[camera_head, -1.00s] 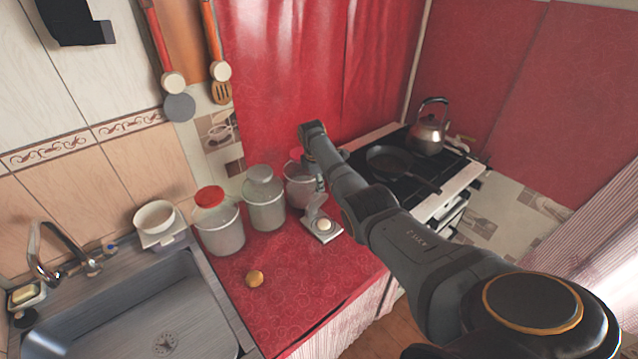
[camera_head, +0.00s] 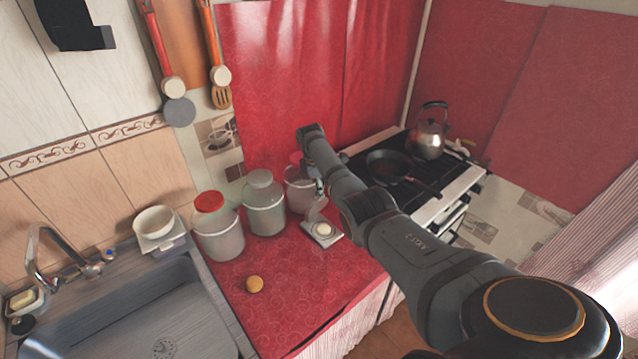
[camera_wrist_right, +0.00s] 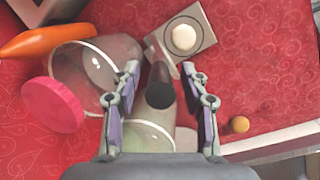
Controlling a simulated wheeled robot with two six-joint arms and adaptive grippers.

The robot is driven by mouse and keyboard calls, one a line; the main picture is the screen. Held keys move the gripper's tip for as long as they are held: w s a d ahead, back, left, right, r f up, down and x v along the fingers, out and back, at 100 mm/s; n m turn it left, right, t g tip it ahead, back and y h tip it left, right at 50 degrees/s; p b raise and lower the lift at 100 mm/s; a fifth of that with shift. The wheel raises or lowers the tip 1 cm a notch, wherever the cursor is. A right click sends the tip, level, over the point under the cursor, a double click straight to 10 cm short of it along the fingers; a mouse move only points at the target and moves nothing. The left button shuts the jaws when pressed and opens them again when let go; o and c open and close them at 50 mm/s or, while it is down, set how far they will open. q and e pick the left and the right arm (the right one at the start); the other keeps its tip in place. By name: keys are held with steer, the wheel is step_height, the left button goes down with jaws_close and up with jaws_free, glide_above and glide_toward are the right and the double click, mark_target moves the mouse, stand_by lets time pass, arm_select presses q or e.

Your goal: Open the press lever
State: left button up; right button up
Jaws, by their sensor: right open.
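The press (camera_head: 325,232) stands on the red counter in the head view, a pale square base with a round light pad. In the right wrist view, its base and round pad (camera_wrist_right: 184,38) are at the top. A dark round-ended lever (camera_wrist_right: 160,92) points toward the wrist camera, between the fingers. My right gripper (camera_wrist_right: 161,88) is open, with one finger on either side of the lever; I cannot tell whether either touches it. In the head view, the right gripper (camera_head: 318,188) is small and partly hidden at the press. My left gripper is not in view.
A jar with a red lid (camera_head: 218,228), a grey-lidded jar (camera_head: 264,205) and another jar (camera_head: 298,190) stand left of the press. The stove holds a pan (camera_head: 390,165) and kettle (camera_head: 428,135). The sink (camera_head: 150,310) is left.

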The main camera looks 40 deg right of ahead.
steer(key=v, duration=1.1)
steer(key=shift+r, duration=0.4)
steer(key=shift+a, duration=0.1)
